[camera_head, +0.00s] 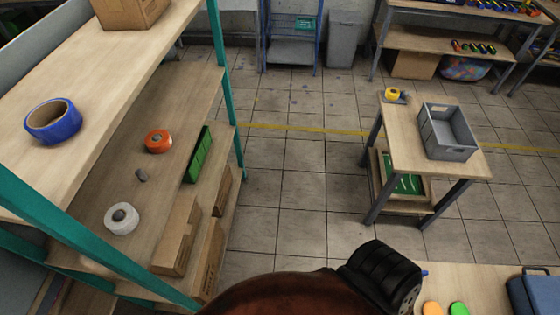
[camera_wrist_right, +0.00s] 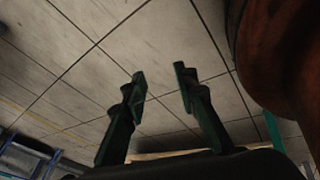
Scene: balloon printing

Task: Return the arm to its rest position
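My right gripper (camera_wrist_right: 161,82) shows in the right wrist view. Its two dark green fingers are spread apart with nothing between them, and only the tiled floor shows behind. A reddish-brown rounded part of my own body fills the right edge of that view. In the head view, a similar reddish-brown part and a black joint of mine show at the bottom middle. Neither gripper's fingers show in the head view. My left gripper is not visible in either view.
A wooden shelf unit (camera_head: 165,95) with teal posts stands at the left, holding tape rolls and boxes. A small table (camera_head: 400,135) with a grey crate (camera_head: 450,151) stands at the right. A worktop (camera_head: 490,275) is at the bottom right. Open tiled floor (camera_head: 290,170) lies between.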

